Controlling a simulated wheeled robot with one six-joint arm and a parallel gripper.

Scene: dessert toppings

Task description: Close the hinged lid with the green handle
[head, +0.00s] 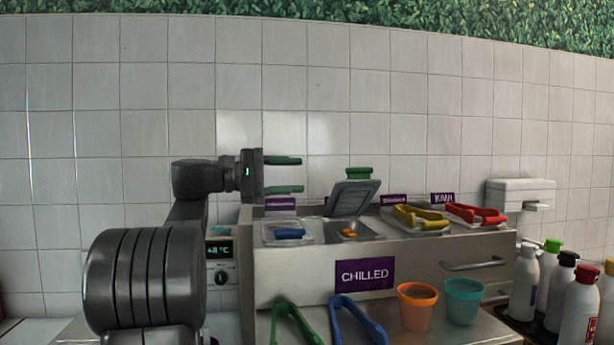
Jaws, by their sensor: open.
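The hinged lid (352,199) stands raised, tilted up and back over a well in the chilled counter. Its green handle (359,173) shows at the lid's upper edge. The open well (350,232) below it holds something orange. My gripper (298,175) is to the left of the lid at about the handle's height. Its two green-tipped fingers are apart, one above the other, pointing right. Nothing is between them. I cannot tell how far in depth they are from the handle.
A closed lid with a blue handle (289,234) lies left of the open well. Bottles (579,305) crowd the right.

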